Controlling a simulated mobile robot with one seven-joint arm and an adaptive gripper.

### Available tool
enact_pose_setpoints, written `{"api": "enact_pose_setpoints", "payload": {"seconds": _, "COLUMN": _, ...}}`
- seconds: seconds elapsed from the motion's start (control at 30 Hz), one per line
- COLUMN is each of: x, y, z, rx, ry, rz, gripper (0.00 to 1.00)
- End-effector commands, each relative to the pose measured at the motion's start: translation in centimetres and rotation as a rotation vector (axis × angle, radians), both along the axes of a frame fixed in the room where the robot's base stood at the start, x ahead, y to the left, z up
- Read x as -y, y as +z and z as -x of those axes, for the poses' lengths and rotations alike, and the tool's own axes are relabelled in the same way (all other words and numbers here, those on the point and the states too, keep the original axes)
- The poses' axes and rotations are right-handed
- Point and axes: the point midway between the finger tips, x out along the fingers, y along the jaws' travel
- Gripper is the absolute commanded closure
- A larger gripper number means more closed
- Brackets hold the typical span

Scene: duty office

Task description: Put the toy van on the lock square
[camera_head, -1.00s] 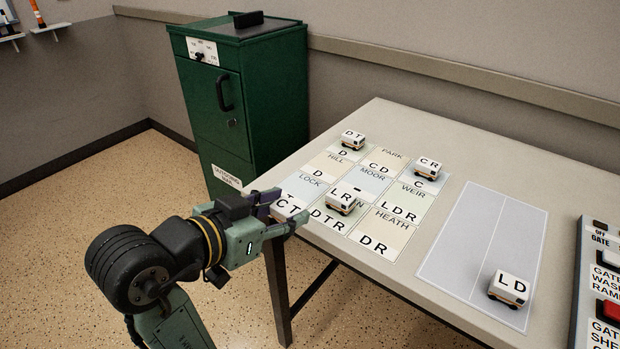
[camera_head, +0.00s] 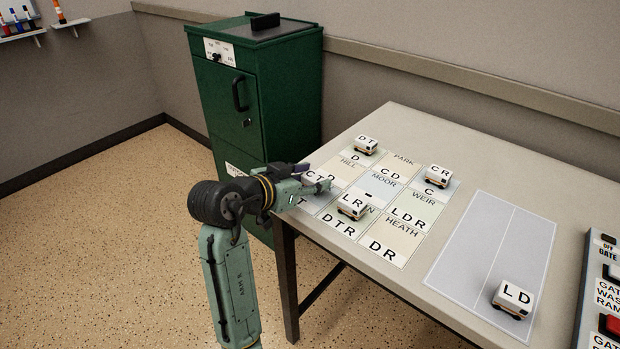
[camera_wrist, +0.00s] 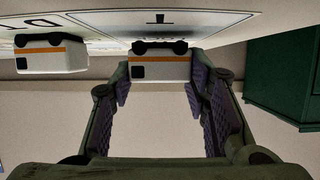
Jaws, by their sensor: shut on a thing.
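A small white toy van (camera_head: 315,179) with "CT" on its roof is between the fingertips of my gripper (camera_head: 312,188). In the wrist view the gripper (camera_wrist: 160,80) is shut on this van (camera_wrist: 160,67), whose orange stripe and dark wheels show. The van is over the lock square (camera_head: 306,207), at the left of the lettered grid. The square's "T" shows, but its name is mostly hidden. The square also shows in the wrist view (camera_wrist: 200,18). Whether the wheels touch it, I cannot tell.
Close right stands the LR van (camera_head: 352,205), also in the wrist view (camera_wrist: 50,55). The DT van (camera_head: 365,145) and CR van (camera_head: 438,176) stand further back. The LD van (camera_head: 513,298) is on a grey panel (camera_head: 480,240). A green cabinet (camera_head: 270,90) stands behind the table (camera_head: 420,130).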

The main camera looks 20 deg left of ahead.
Motion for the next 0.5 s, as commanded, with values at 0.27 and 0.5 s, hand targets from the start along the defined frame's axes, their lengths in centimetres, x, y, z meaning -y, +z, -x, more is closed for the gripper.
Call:
{"api": "enact_pose_setpoints", "payload": {"seconds": 0.27, "x": 0.03, "y": -0.47, "z": 0.01, "rx": 0.003, "ry": -0.001, "rz": -0.001, "gripper": 0.83}}
{"api": "enact_pose_setpoints", "payload": {"seconds": 0.5, "x": 0.02, "y": -0.90, "z": 0.04, "rx": 0.002, "ry": -0.001, "rz": -0.001, "gripper": 0.55}}
